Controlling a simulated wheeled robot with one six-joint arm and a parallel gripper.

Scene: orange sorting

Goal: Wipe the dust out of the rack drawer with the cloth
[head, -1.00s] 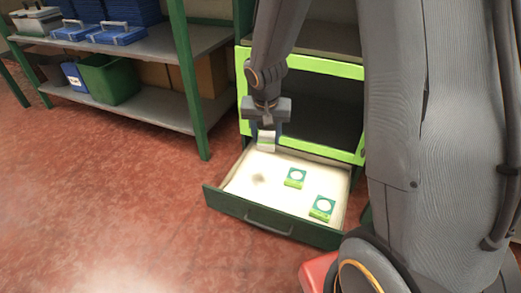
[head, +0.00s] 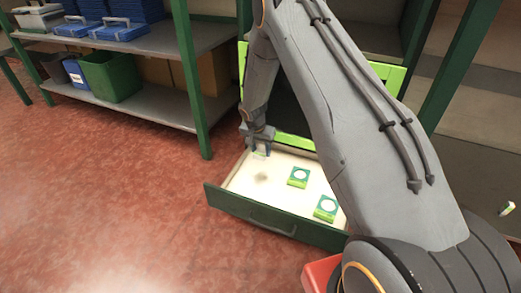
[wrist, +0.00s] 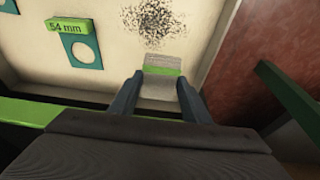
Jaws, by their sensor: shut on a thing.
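The rack drawer (head: 262,214) is pulled open, with a pale floor and a dark green front. A patch of dark dust (head: 262,176) lies on its floor towards the left; in the wrist view the dust (wrist: 153,24) is speckled, just beyond the cloth. My gripper (head: 262,152) is low at the drawer's back left. In the wrist view my gripper (wrist: 160,98) is shut on the folded grey cloth (wrist: 160,86), which has a green band. The cloth is mostly hidden in the head view. I cannot tell whether it touches the drawer floor.
In the wrist view a green plate labelled 54 mm (wrist: 80,42) lies left of the dust. A shelf (head: 150,98) stands to the left.

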